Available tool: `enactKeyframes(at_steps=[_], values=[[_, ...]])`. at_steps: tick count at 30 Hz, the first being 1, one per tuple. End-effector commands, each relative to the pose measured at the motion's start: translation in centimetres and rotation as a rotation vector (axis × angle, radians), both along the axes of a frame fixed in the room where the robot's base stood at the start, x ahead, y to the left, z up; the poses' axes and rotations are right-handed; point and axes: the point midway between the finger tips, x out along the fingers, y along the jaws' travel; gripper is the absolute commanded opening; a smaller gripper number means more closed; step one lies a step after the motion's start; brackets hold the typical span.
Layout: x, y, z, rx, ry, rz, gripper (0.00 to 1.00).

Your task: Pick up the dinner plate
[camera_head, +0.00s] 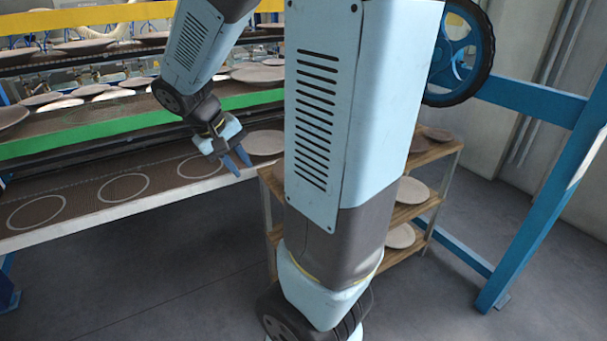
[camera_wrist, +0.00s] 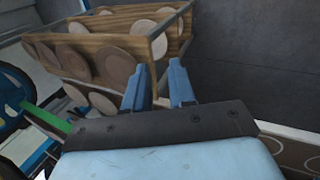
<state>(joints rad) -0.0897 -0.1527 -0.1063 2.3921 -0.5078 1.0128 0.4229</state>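Several round plates are in view, and I cannot tell which one the task means. A pale plate (camera_head: 264,142) lies on the lower belt, just right of my gripper and partly hidden by my arm. My gripper (camera_head: 241,167) hangs over the front edge of that belt, fingers pointing down. In the wrist view my gripper (camera_wrist: 159,66) shows two blue fingers apart with nothing between them. Beyond the fingers, plates such as a brown plate (camera_wrist: 112,66) sit in a wooden shelf (camera_wrist: 158,45).
The lower belt (camera_head: 80,195) has white circle marks, with no plates on its left part. A green rail (camera_head: 90,132) runs above it, below upper belts with several plates. The wooden shelf (camera_head: 443,165) stands behind my arm. A blue frame (camera_head: 535,210) stands at right.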

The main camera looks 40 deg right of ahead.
Motion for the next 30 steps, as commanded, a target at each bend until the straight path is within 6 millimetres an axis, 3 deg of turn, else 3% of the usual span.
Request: enactKeyframes(at_steps=[15, 30], values=[[5.7, -5.8, -8.7, -0.369, 0.247, -0.022, 0.24], [10.4, -10.1, -17.3, -0.732, 0.366, 0.085, 0.24]])
